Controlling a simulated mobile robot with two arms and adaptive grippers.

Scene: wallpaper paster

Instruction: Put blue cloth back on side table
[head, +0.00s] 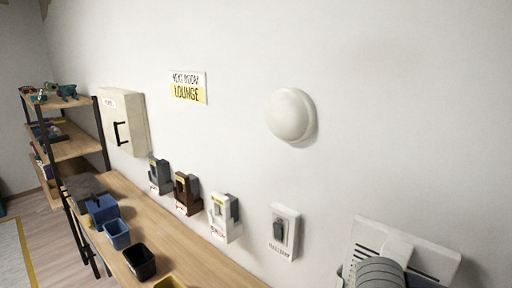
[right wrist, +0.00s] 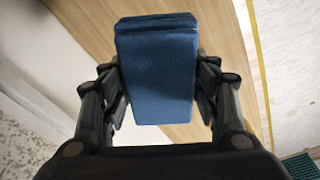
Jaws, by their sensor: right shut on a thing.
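A folded blue cloth (right wrist: 155,78) shows in the right wrist view as a thick, flat rectangular pad. My right gripper (right wrist: 160,70) is shut on it, with a black finger on each long side. Behind the cloth lies a light wooden surface (right wrist: 222,42); I cannot tell whether the cloth touches it or whether it is the side table. In the head view I cannot make out the held cloth or the right gripper's fingers. My left gripper is not in view.
In the head view a long wooden counter (head: 200,262) runs along the white wall, with a blue bin (head: 117,234), a black bin (head: 140,262) and other items. Wall switches hang above it. A shelf rack (head: 75,148) stands at the far left, beside open floor.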

